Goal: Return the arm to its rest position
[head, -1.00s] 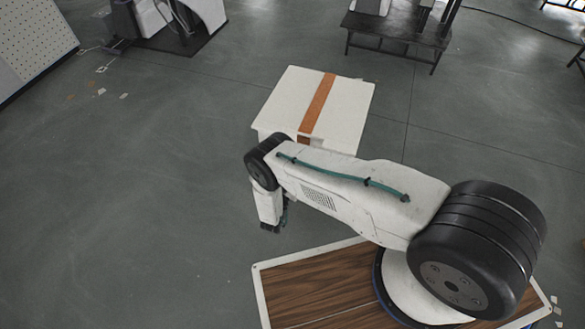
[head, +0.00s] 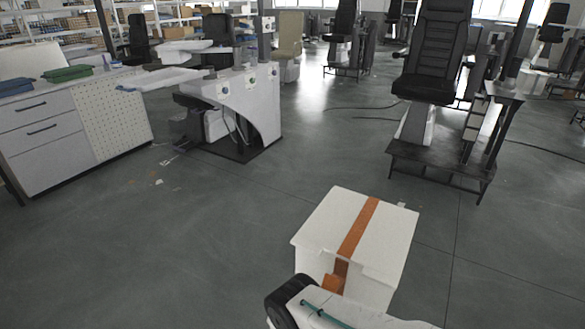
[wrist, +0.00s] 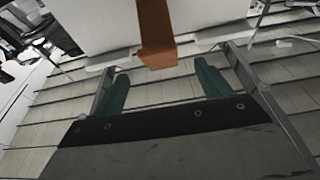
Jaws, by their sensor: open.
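My gripper (wrist: 162,92) shows in the wrist view with its two green-padded fingers spread wide and nothing between them. A white box with an orange stripe shows beyond the fingertips there, and its orange strap (wrist: 156,35) hangs down the middle. In the head view, part of my arm (head: 330,312) shows at the bottom edge, in front of the white box (head: 327,222). My gripper itself is out of the head view. I cannot tell how far the fingertips are from the box.
A chair on a dark platform (head: 440,170) stands at the back right. A white workstation (head: 240,105) and a drawer cabinet (head: 45,130) stand at the left. The grey floor (head: 130,260) left of the box is clear.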

